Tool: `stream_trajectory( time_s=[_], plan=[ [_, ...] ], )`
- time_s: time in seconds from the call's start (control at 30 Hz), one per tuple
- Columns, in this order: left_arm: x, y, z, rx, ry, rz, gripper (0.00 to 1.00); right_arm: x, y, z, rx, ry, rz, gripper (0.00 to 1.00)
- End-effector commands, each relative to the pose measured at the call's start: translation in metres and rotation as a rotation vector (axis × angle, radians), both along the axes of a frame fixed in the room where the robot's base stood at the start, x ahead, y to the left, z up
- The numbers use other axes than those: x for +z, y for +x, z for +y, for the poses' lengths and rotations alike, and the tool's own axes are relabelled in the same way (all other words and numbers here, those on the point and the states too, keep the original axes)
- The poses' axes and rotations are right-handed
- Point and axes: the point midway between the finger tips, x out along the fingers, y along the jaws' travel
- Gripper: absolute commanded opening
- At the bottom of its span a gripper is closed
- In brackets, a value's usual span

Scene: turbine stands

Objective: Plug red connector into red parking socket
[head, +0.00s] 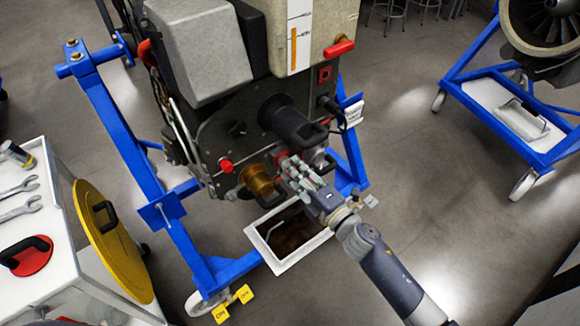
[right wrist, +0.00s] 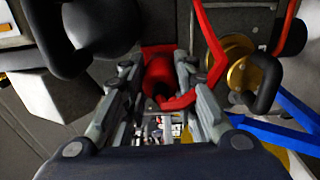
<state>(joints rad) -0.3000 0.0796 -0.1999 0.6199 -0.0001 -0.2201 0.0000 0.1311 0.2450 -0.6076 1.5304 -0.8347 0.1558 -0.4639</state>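In the right wrist view a red cylindrical connector (right wrist: 163,78) with a bent red bar or lead lies between the fingers of my right gripper (right wrist: 157,82). A red square patch shows behind it on the dark panel; I cannot tell whether this is the parking socket. The fingers are apart with the red body between them; I cannot tell whether they press on it. In the head view this gripper (head: 289,172) is at the stand's front panel, covering most of the red part. A small red square (head: 325,74) shows higher on the panel. My left gripper is not in view.
A black handled connector (head: 290,120) and a brass one (head: 258,180) crowd the right gripper. A white-rimmed opening (head: 268,258) lies below. The blue stand frame (head: 120,130) surrounds the unit.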

Motion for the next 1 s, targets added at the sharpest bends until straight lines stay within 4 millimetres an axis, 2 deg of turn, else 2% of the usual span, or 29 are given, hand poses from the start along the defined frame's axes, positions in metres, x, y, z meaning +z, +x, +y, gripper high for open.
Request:
stream_trajectory(
  time_s=[0.03, 0.07, 1.0],
  plan=[
    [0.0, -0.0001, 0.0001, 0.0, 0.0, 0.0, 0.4, -0.0001, 0.0, 0.0001, 0.0, 0.0, 0.0, 0.05],
    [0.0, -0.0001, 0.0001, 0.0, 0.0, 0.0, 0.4, -0.0001, 0.0, 0.0001, 0.0, 0.0, 0.0, 0.0],
    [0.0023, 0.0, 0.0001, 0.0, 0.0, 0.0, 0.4, 0.0003, -0.0093, -0.0079, 0.0, 0.0, -0.001, 0.0]
  ],
)
